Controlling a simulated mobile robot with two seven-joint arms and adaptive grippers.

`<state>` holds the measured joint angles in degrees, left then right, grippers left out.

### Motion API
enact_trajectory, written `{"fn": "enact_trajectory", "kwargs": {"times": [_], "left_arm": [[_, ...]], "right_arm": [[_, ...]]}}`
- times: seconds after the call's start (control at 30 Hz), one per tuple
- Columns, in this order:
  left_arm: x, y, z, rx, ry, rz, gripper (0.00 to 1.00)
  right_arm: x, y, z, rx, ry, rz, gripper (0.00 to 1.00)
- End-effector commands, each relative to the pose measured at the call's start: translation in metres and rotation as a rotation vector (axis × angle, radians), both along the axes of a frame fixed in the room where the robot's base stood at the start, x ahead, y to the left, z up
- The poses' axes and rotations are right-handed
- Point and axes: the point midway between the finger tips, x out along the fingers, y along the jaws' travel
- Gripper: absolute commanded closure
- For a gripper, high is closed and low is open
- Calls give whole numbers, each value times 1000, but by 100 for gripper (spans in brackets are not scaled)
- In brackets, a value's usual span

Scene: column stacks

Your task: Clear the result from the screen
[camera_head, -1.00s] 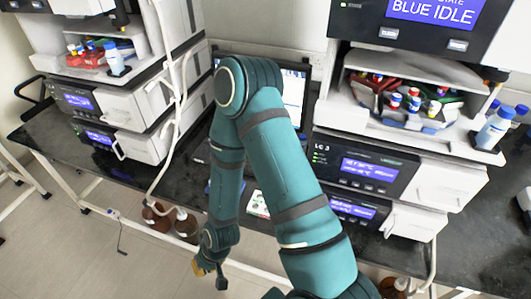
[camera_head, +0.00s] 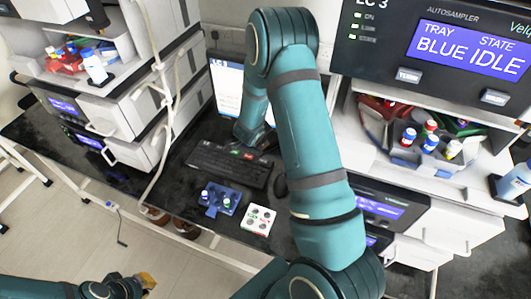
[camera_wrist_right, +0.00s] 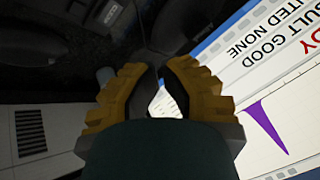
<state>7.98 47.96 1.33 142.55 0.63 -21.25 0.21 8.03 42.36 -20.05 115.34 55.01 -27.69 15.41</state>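The computer screen (camera_head: 228,92) stands at the back of the bench in the head view, headed "LC 3" and partly hidden by my right arm. In the right wrist view the screen (camera_wrist_right: 275,95) is close and tilted, with "…SULT GOOD", "…ITED NONE" and a purple peak. My right gripper (camera_wrist_right: 159,66) shows with its yellow fingertips drawn together, nothing visible in them. In the head view it is hidden behind or below my arm near the keyboard (camera_head: 230,166). My left gripper (camera_head: 147,281) is low at the left, away from the bench; its fingers are too small to judge.
A mouse (camera_head: 280,186), a blue vial holder (camera_head: 220,198) and a white pad with coloured buttons (camera_head: 259,220) lie on the dark bench. Instrument stacks stand at left and right; the right one's display (camera_head: 470,45) reads "BLUE IDLE". A white tube (camera_head: 155,185) hangs at left.

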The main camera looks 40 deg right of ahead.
Motion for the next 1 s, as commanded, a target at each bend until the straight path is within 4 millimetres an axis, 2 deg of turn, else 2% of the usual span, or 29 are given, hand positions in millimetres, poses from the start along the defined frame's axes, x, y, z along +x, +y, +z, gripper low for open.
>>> {"fn": "enact_trajectory", "kwargs": {"times": [0.17,0.57,0.77,1.0], "left_arm": [[0,0,2,0,-1,1,100],[0,0,0,0,0,1,100],[0,0,-11,2,1,1,100],[0,-1,-40,7,3,0,100]], "right_arm": [[1,-12,7,-6,-21,-55,100],[1,-12,5,-6,-21,-55,100],[1,-12,-6,-6,-20,-54,100],[1,-12,-34,-5,-20,-53,100]]}}
